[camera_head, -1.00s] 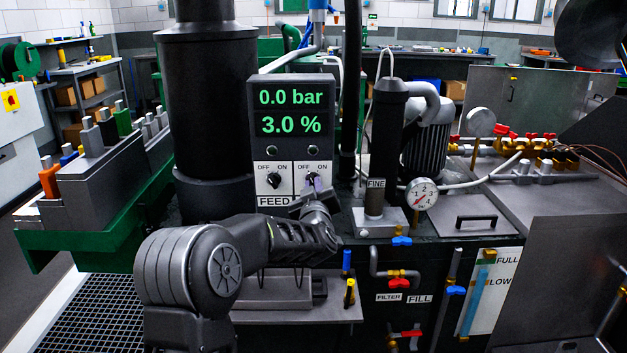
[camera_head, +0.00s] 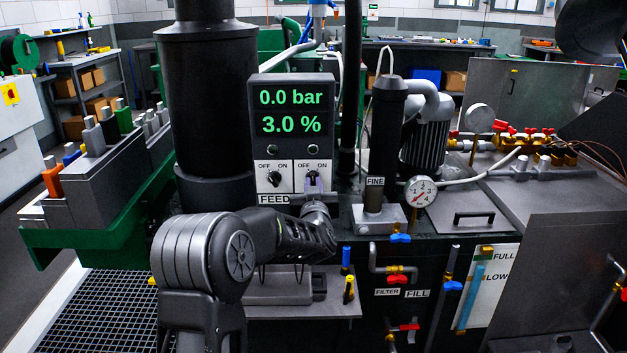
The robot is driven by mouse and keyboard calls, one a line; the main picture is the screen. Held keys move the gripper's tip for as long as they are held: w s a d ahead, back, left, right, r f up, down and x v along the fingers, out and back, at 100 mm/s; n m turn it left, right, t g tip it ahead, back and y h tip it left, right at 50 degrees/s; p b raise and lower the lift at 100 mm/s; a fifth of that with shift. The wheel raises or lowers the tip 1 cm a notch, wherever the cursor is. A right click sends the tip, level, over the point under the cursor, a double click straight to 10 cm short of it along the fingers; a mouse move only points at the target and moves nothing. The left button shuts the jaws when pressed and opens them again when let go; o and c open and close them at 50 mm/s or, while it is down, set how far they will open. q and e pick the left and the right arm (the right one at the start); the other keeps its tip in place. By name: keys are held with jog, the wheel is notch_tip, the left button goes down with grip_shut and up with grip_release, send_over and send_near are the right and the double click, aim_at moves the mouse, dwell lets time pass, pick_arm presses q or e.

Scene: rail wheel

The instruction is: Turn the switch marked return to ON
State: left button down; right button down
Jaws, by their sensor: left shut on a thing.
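The dark control box (camera_head: 292,134) shows green readouts of 0.0 bar and 3.0 %. Its left switch (camera_head: 274,179) is a black knob with OFF and ON above it and the label FEED (camera_head: 274,199) below. The right switch (camera_head: 312,175) also has OFF and ON above it. Its name label is hidden behind my left gripper, so I cannot read "return". My left gripper (camera_head: 313,187) reaches up from below and is shut on the right switch knob. The fingers cover most of that knob, so its setting is unclear. My right gripper is not in view.
A thick black column (camera_head: 209,110) stands close left of the box. A black cylinder marked FINE (camera_head: 387,150) and a pressure gauge (camera_head: 421,192) stand to the right. Below are coloured valves (camera_head: 397,280) and a grey shelf (camera_head: 290,304).

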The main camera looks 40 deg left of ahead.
pick_arm(q)
jog(key=m+p, duration=0.2)
jog(key=shift+m, duration=0.4)
jog(key=shift+m+p, duration=0.3)
jog(key=shift+m, duration=0.3)
jog(key=shift+m+p, duration=1.05)
jog(key=shift+m, duration=0.25)
jog(key=c, duration=1.3)
grip_release()
